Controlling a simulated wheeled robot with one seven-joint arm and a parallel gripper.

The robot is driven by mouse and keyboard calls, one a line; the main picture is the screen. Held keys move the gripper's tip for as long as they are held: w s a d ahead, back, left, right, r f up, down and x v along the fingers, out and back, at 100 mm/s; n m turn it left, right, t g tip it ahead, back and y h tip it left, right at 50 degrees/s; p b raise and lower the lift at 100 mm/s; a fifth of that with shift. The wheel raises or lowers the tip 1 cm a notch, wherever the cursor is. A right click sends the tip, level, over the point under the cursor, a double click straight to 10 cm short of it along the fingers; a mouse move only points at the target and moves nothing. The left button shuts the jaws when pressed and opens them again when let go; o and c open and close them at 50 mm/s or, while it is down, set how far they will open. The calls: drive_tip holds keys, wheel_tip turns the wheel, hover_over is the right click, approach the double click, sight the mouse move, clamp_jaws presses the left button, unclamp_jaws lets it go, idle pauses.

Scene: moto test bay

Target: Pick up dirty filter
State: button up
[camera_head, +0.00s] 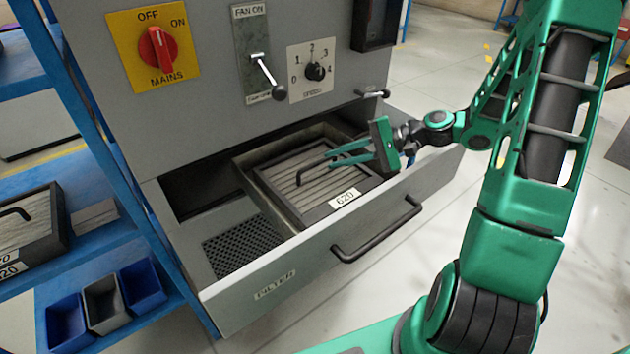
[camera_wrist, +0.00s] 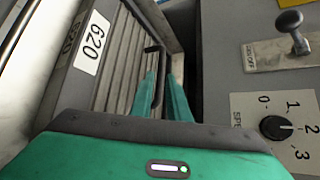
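A filter (camera_head: 318,172) with grey-brown pleats, a dark frame and a white "620" label lies in a tray in the open drawer. It also shows in the wrist view (camera_wrist: 118,65). Its thin black bar handle (camera_head: 299,176) rises above the pleats. My gripper (camera_head: 330,158) is over the filter, its green fingers apart and pointing left in the head view. In the wrist view the handle (camera_wrist: 160,78) appears between the two fingers (camera_wrist: 160,95). I cannot tell whether either finger touches it.
The drawer (camera_head: 350,232), marked FILTER, has a bar handle (camera_head: 378,232) and a perforated plate (camera_head: 243,246) beside the tray. The control panel (camera_head: 215,90) rises behind. Another dark framed unit (camera_head: 35,225) and several bins (camera_head: 103,303) sit on blue shelving at left.

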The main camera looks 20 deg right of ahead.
sight(320, 163)
drive_tip(key=shift+x, duration=3.2)
clamp_jaws()
